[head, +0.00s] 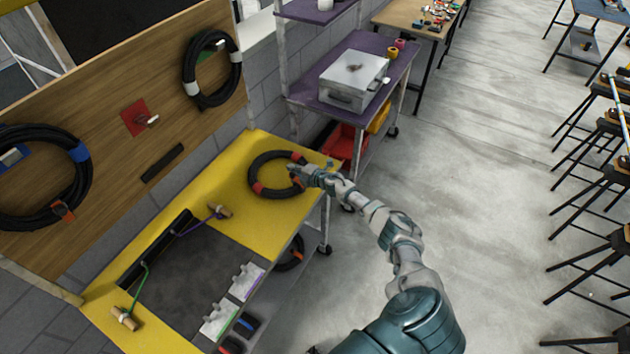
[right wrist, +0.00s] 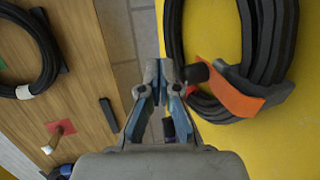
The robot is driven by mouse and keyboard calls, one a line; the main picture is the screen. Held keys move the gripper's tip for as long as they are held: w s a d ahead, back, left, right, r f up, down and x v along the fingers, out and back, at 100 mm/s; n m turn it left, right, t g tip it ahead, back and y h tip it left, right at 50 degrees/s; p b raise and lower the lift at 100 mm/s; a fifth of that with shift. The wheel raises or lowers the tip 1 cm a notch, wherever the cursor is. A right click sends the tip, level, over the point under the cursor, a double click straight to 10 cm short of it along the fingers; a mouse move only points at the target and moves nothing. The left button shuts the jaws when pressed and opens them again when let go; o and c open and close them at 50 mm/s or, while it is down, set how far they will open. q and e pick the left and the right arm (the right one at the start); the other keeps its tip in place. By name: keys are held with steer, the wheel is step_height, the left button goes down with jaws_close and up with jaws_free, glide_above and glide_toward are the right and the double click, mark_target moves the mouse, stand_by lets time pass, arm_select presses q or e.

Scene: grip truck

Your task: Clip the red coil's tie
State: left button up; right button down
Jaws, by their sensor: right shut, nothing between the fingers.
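The black cable coil with red ties (head: 254,174) lies flat on the yellow bench top, near its far right corner. In the right wrist view the coil (right wrist: 174,40) fills the right side, with a wide orange-red tie (right wrist: 232,95) wrapped around it. A short dark cylindrical piece (right wrist: 196,72) sits between that tie and my fingertips. My right gripper (head: 294,171) is at the coil's right side; in the wrist view its fingertips (right wrist: 166,74) are together and empty, just left of the tie. I cannot tell whether they touch the dark piece. My left gripper is out of view.
A wooden board behind the bench holds a blue-tied coil (head: 82,178), a white-tied coil (head: 236,71) and a red plate with a peg (head: 134,118). A dark mat (head: 195,275) with handled tools covers the near bench.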

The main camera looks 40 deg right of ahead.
steer(key=v, duration=1.1)
steer(key=shift+a, duration=0.15)
steer(key=s+a+f+m+g+h+b, duration=0.15)
steer(key=s+f+m, duration=0.25)
steer(key=s+f, duration=0.55)
steer(key=s+a+f+m+g+h, duration=0.1)
steer(key=s+f+m+g, duration=0.2)
steer(key=f, duration=1.1)
steer(key=s+a+f+m+g+h+b, duration=0.15)
steer(key=s+f+m, duration=0.25)
steer(key=s+f, duration=0.55)
steer(key=s+a+f+m+g, duration=0.2)
steer(key=s+a+f, duration=0.4)
steer(key=s, duration=0.5)
steer(key=s+a+f+m+g, duration=0.2)
steer(key=s+a+f, duration=0.4)
steer(key=s, duration=0.5)
steer(key=s+a+f+m+g+y, duration=0.1)
steer(key=s+a+f+m+g, duration=0.2)
steer(key=s+a+f, duration=0.3)
steer(key=s+f, duration=0.2)
steer(key=s, duration=0.3)
steer(key=shift+a+f, duration=0.3)
steer(key=shift+a, duration=0.05)
